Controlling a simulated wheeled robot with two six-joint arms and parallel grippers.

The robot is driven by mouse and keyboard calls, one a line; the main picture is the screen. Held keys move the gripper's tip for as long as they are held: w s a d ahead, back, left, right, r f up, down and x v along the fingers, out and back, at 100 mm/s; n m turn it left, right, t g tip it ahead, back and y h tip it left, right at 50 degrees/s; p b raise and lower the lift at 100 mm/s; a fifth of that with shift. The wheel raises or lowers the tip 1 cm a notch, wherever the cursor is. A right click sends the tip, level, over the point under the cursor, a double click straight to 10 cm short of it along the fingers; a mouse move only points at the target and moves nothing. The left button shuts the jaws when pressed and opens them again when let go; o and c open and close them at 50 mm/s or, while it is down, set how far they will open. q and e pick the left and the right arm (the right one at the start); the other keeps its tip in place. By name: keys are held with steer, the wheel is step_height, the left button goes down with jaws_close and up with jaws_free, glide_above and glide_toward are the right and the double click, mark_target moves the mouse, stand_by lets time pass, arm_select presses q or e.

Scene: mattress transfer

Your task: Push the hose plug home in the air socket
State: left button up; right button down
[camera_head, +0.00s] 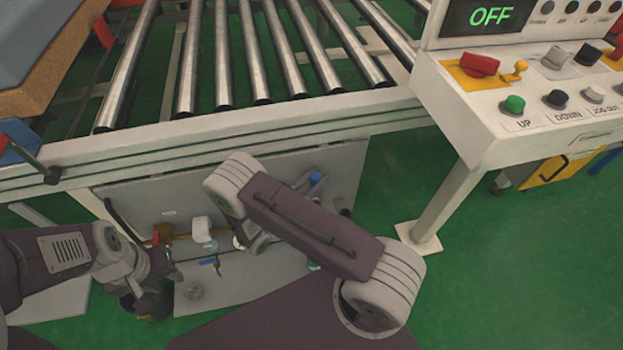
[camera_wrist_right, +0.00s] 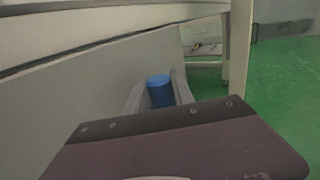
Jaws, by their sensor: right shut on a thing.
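My right gripper (camera_wrist_right: 158,86) shows in the right wrist view as two grey fingers on either side of a blue cylinder, which I take for the hose plug (camera_wrist_right: 158,93). The fingers are shut on it. In the head view a small blue end (camera_head: 315,177) shows just past my right arm, in front of the grey panel (camera_head: 342,165); my arm covers most of this gripper. My left gripper (camera_head: 174,268) is low at the panel's left part, dark and small; its jaws are unclear. I cannot make out the air socket or whether the plug touches it.
The panel carries a blue-handled valve (camera_head: 210,262), a white fitting (camera_head: 202,230) and a brass-coloured fitting (camera_head: 162,234). The roller conveyor (camera_head: 250,120) overhangs it. A control console (camera_head: 480,100) reading OFF stands at the right on a white leg (camera_head: 440,205). Green floor is clear at the lower right.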

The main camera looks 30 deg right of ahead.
step_height(320, 180, down, 5)
steer(key=b, duration=0.4)
steer(key=shift+f, duration=0.45)
steer(key=shift+r, duration=0.1)
stand_by(1.4)
steer(key=shift+f+b, duration=1.25)
steer(key=shift+f, duration=0.65)
steer(key=shift+r, duration=0.1)
